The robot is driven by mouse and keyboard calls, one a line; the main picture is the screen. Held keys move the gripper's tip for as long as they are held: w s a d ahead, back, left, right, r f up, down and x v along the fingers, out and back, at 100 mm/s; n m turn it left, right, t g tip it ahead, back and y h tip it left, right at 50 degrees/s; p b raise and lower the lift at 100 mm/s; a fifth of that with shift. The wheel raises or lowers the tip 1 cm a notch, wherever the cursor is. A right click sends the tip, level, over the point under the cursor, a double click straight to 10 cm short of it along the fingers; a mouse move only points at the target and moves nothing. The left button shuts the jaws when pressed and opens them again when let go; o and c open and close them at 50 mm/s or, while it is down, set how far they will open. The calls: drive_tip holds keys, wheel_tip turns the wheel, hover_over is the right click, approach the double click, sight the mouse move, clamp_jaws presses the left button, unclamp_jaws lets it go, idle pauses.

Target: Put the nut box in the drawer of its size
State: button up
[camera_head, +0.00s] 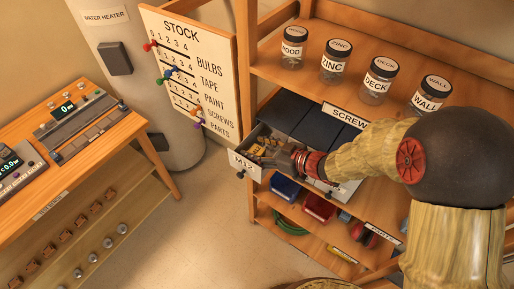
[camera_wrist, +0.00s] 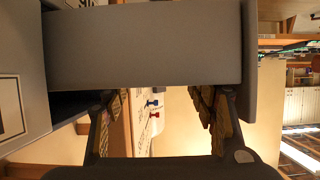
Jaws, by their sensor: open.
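A grey drawer with a white label (camera_head: 243,161), which seems to read M12, is pulled out from the shelf unit. Brownish-yellow small items lie inside it; I cannot tell whether a nut box is among them. My gripper (camera_head: 284,158) is at the right side of this drawer in the head view. In the wrist view my gripper (camera_wrist: 162,110) has its two fingers wide apart with nothing between them. The drawer's grey wall (camera_wrist: 145,48) spans just beyond the fingertips; I cannot tell whether they touch it.
Several labelled jars (camera_head: 333,62) stand on the upper shelf. A blue bin (camera_head: 285,188) and a red bin (camera_head: 319,207) are below the drawers. The stock board (camera_head: 190,70) stands left of the drawer. A workbench (camera_head: 75,150) is at the left, with clear floor between.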

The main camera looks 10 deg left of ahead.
drive_tip(key=shift+r, duration=0.3)
drive_tip(key=p+v, duration=0.3)
drive_tip(key=v, duration=0.9)
drive_tip(key=shift+r, duration=0.35)
drive_tip(key=shift+s, duration=0.15)
